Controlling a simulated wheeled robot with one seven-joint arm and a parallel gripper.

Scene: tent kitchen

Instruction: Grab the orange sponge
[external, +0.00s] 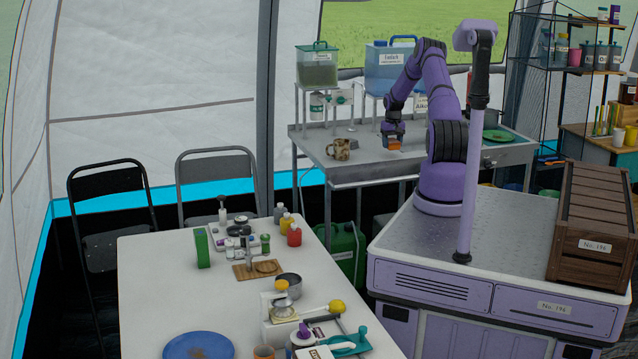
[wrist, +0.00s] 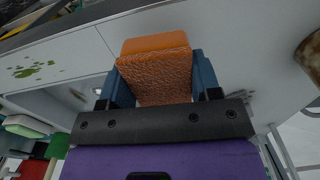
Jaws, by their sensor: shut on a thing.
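The orange sponge (wrist: 158,72) is between the two blue fingers of my gripper (wrist: 160,85) in the wrist view, with a finger against each side. In the external view my gripper (external: 393,138) hangs over the metal counter (external: 358,170), and a small orange patch of the sponge (external: 394,147) shows under it. My gripper is shut on the sponge. I cannot tell whether the sponge touches the counter or is just above it.
A camouflage-patterned mug (external: 339,150) stands left of my gripper on the counter; its edge shows in the wrist view (wrist: 311,58). A green plate (external: 498,135) lies to the right. Water containers (external: 390,68) stand behind. A cluttered white table (external: 150,275) is at front left.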

